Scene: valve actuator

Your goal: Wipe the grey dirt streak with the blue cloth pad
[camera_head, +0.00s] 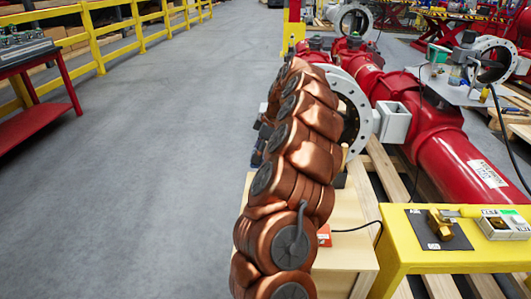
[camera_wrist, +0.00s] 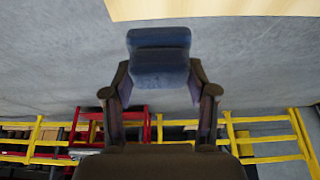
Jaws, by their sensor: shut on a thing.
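The blue cloth pad (camera_wrist: 159,60) is in the wrist view, at the upper middle, held between the two dark fingers of my gripper (camera_wrist: 159,82). The fingers press on its left and right sides. The pad's face points away from the palm, with open floor seen behind it. A pale wooden surface (camera_wrist: 210,9) shows beyond the pad at the top edge, and a gap of floor separates them in the picture. In the head view my copper-coloured arm covers the gripper area, and the pad cannot be made out clearly. I see no grey dirt streak in either view.
In the head view a wooden box (camera_head: 345,257) stands under my arm, with a yellow table (camera_head: 400,262) to its right. Red pipework with a white flange (camera_head: 352,92) lies behind.

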